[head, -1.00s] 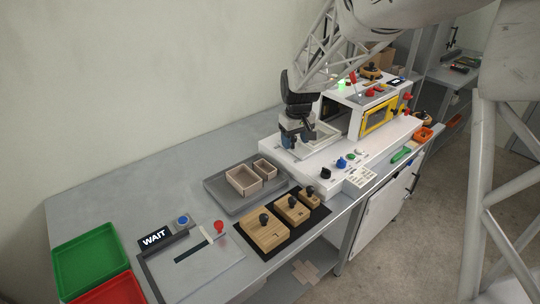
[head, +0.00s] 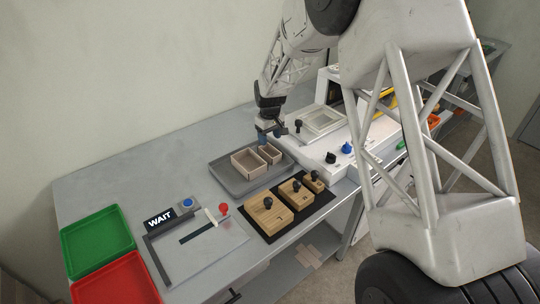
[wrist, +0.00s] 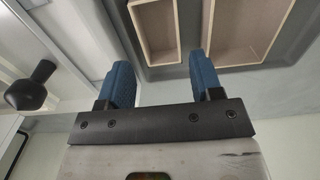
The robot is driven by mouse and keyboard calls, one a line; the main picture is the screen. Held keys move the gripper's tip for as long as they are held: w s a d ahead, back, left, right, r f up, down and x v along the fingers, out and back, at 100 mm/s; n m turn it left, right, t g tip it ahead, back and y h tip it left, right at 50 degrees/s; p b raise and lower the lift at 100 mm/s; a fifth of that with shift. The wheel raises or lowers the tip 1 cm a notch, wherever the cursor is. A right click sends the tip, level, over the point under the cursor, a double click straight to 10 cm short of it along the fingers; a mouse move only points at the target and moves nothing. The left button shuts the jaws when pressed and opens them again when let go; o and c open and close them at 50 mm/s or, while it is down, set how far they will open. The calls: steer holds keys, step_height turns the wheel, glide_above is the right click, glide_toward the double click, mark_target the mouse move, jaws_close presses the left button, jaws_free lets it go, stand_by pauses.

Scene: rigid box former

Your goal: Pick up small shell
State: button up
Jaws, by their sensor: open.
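The small shell (head: 271,153) is a light brown open box. It sits in the grey tray (head: 225,180), just right of a larger shell (head: 248,162) of the same kind. In the wrist view the small shell (wrist: 174,32) shows at top centre, partly cut off by the frame's edge. My gripper (head: 269,137) is above the back of the tray, close to the small shell. In the wrist view its blue fingers (wrist: 161,72) are apart with nothing between them, and the small shell lies beyond them.
The white machine (head: 326,146) with knobs stands right of the tray. Wooden blocks with black knobs (head: 268,216) lie on a black mat in front. A WAIT sign (head: 160,219), green tray (head: 97,242) and red tray (head: 115,280) are at left. The back left table is clear.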

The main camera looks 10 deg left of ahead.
mark_target(270, 151)
steer(key=shift+f, duration=1.25)
steer(key=shift+f, duration=2.6)
steer(key=c, duration=0.6)
steer(key=shift+o, duration=0.2)
step_height(270, 151, up, 10)
